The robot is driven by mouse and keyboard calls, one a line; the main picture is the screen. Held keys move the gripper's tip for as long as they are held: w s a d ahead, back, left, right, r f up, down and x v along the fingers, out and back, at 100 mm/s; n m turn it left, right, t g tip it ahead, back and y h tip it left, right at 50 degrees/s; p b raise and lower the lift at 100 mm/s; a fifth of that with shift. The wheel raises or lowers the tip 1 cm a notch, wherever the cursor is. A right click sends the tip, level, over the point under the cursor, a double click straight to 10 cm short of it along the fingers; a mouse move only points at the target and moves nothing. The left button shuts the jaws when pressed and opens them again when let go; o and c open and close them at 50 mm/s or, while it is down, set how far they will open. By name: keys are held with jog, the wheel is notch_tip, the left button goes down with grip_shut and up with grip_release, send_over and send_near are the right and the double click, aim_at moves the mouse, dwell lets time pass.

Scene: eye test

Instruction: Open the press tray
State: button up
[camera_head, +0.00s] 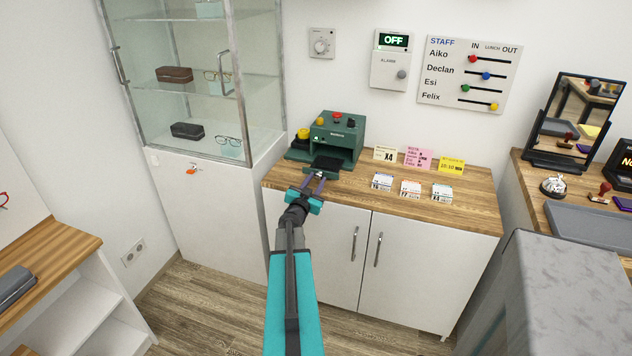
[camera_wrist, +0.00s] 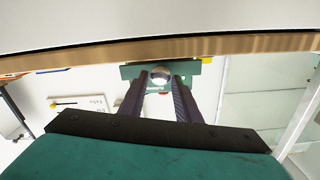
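The green press (camera_head: 335,138) stands on the wooden counter. Its low tray (camera_head: 322,174) faces the front, with a dark area behind its green front edge. In the wrist view, the tray's green front (camera_wrist: 130,72) carries a round silver knob (camera_wrist: 160,74). My gripper (camera_head: 314,181) is right in front of the tray, and its two dark fingers also show in the wrist view (camera_wrist: 160,82). The fingers are apart, one on each side of the knob, with narrow gaps visible. The knob is hidden in the head view.
Colored cards (camera_head: 418,157) and small card stacks (camera_head: 411,188) are on the counter (camera_head: 465,195), right of the press. A glass cabinet (camera_head: 215,110) stands at left. The wall holds a switch panel (camera_head: 391,70) and a staff board (camera_head: 470,75).

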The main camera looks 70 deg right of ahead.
jog(key=shift+o, duration=1.4)
jog(key=shift+a, duration=0.1)
jog(key=a+b, duration=0.1)
jog(key=a, duration=1.2)
jog(key=shift+s+a, duration=0.25)
jog(key=shift+s, duration=0.15)
